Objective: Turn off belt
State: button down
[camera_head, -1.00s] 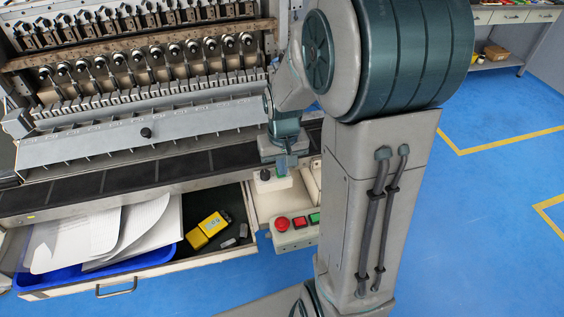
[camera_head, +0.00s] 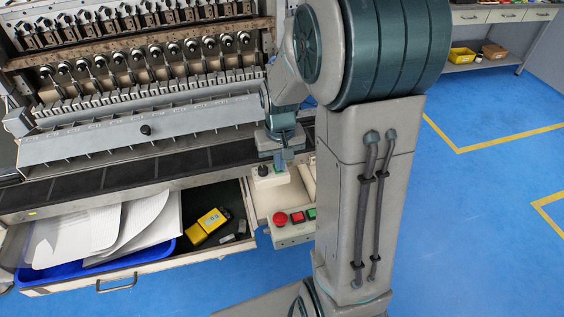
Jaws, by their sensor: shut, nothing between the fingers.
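The coil winder's dark belt (camera_head: 125,178) runs along the front of the machine, below the grey slanted rail. A small white control box (camera_head: 264,181) with a black knob (camera_head: 263,170) stands at the belt's right end. My gripper (camera_head: 280,168) points down at the right part of this box, just right of the black knob. Its fingers are small in view and look closed with nothing in them. I cannot tell whether the tips touch the box. A green bit at the tips is partly hidden.
A panel below has a red mushroom button (camera_head: 280,219), a red square button (camera_head: 297,217) and a green button (camera_head: 311,213). An open drawer (camera_head: 140,278) holds papers, a blue tray and a yellow device (camera_head: 208,226). My arm covers the area right of the panel.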

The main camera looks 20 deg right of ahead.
jog(key=shift+s+a+f, duration=0.1)
jog(key=shift+s+f, duration=0.1)
jog(key=shift+f, duration=0.3)
jog(key=shift+w+r+p, duration=0.1)
jog(key=shift+r+p, duration=0.35)
jog(key=shift+w+r+p, duration=0.3)
jog(key=shift+r+p, duration=0.2)
jog(key=shift+r, duration=0.1)
jog(key=shift+w+r+p, duration=0.3)
jog(key=shift+r+p, duration=0.2)
jog(key=shift+r, duration=0.05)
notch_tip(320, 180, up, 12)
jog(key=s, duration=0.1)
jog(key=shift+s, duration=0.35)
jog(key=s+a+n+t, duration=0.1)
jog(key=s+a+t, duration=0.2)
jog(key=s, duration=0.9)
jog(key=shift+s+a, duration=0.35)
jog(key=shift+a, duration=0.15)
